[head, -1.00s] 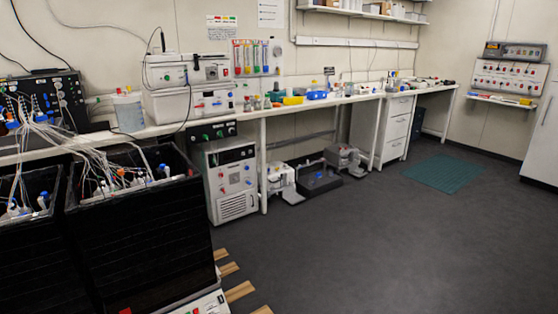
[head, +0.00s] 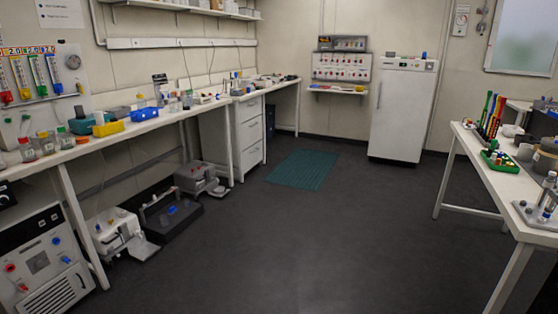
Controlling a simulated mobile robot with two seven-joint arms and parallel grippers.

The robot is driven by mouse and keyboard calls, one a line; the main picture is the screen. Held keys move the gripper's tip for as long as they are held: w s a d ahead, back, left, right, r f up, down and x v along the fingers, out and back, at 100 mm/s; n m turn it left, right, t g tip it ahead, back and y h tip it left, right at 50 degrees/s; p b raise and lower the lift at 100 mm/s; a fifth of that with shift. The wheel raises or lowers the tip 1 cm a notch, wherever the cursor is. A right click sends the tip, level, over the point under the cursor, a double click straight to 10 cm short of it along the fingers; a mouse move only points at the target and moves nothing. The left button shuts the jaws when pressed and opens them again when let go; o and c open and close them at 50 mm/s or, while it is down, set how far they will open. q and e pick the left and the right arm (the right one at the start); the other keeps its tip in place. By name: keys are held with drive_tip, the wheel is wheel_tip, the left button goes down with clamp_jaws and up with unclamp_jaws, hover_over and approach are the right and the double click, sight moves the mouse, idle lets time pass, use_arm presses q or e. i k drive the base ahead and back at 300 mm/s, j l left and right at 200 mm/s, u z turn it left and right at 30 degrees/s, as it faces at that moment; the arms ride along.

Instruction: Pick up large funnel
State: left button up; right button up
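I cannot make out a large funnel in the head view. The left bench (head: 155,124) carries bottles, a blue tray (head: 145,114), a yellow tray (head: 107,129) and many small items too small to tell apart. The right table (head: 508,184) carries a green rack (head: 507,161), coloured upright tubes and grey round items, partly cut off by the picture edge. Neither of my grippers is in view.
Dark floor (head: 300,240) lies open between the bench and the right table. A green mat (head: 303,169) lies on it. A white cabinet (head: 402,112) stands at the back wall. Machines, including a large control unit (head: 42,262), stand under the left bench.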

sight(165, 92)
drive_tip(key=i+z, duration=0.5)
drive_tip(key=i, duration=0.9)
drive_tip(key=i+j+u, duration=0.1)
drive_tip(key=i+u, duration=0.4)
drive_tip(key=i, duration=0.25)
drive_tip(key=i+l+u, duration=0.2)
drive_tip(key=i+u, duration=0.3)
drive_tip(key=i, duration=0.25)
drive_tip(key=i+l+u, duration=0.1)
drive_tip(key=i+u, duration=0.25)
drive_tip(key=i, duration=1.55)
